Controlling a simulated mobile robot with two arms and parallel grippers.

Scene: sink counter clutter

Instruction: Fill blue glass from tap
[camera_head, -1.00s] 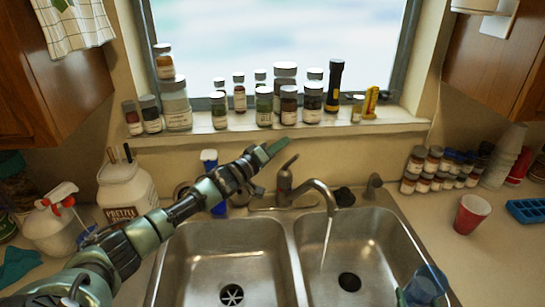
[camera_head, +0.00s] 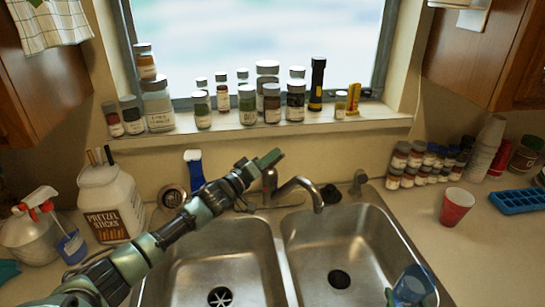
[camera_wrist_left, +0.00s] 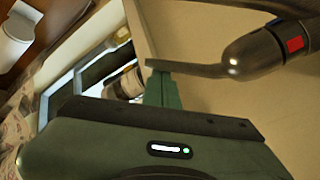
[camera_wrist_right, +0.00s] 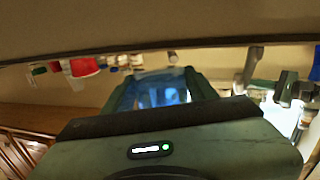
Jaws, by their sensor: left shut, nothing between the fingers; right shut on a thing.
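The tap (camera_head: 302,186) stands behind the double sink, its spout over the right basin, with no water stream showing. My left gripper (camera_head: 270,157) is shut and empty at the tap's lever, which it mostly hides in the head view. In the left wrist view the lever (camera_wrist_left: 205,70) lies right by the fingertips (camera_wrist_left: 158,72); whether they touch I cannot tell. The blue glass (camera_head: 418,284) is over the right basin's front right corner. My right gripper is shut on the glass (camera_wrist_right: 150,95) in the right wrist view. The water level inside is not clear.
A red cup (camera_head: 456,208) and a blue ice tray (camera_head: 520,200) stand right of the sink (camera_head: 225,258). Spice jars (camera_head: 408,165) line the wall. A pretzel jar (camera_head: 112,205) and spray bottle (camera_head: 30,232) stand left. Bottles crowd the windowsill (camera_head: 350,122).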

